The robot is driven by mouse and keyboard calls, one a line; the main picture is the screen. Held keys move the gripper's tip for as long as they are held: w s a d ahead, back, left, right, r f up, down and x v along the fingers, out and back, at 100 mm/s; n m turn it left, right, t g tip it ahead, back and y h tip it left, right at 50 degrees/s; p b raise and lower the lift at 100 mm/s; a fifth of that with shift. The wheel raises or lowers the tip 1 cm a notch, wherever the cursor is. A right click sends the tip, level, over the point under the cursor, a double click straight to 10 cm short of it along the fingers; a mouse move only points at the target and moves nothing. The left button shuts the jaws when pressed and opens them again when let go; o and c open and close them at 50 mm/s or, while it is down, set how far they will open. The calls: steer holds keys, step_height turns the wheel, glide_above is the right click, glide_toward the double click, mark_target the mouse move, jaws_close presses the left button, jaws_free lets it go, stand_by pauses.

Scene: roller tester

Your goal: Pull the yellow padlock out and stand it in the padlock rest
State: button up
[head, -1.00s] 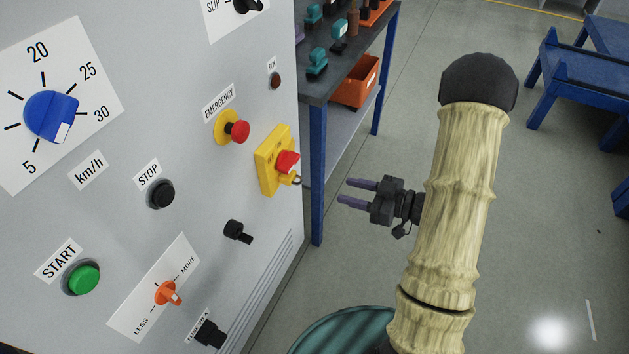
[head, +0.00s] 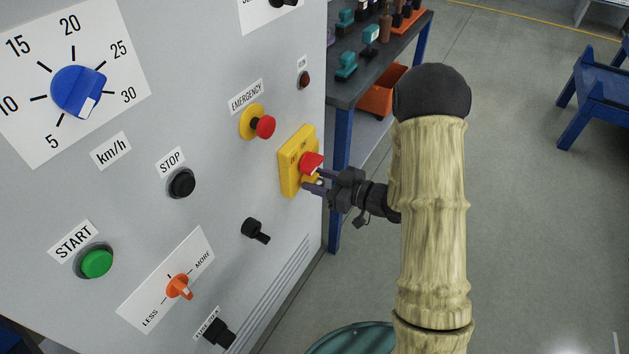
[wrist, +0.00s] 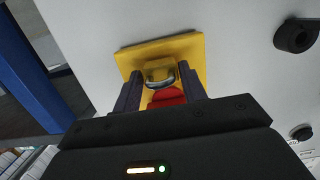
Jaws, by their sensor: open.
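A yellow switch plate (head: 297,162) with a red handle (head: 311,163) is on the grey panel's right edge. In the wrist view the plate (wrist: 190,48) is straight ahead. A grey metal loop (wrist: 160,84), which looks like a padlock shackle, shows in front of it, with the red handle (wrist: 168,97) just below. No padlock rest is identifiable.
A red emergency button (head: 265,126) sits up and left of the plate; a black knob (head: 255,230) is below.

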steer(key=shift+w+a, duration=0.2)
steer(key=shift+a, duration=0.15)
jaws_close()
steer(key=shift+s+d, duration=0.4)
steer(key=shift+d, duration=0.15)
stand_by(0.5)
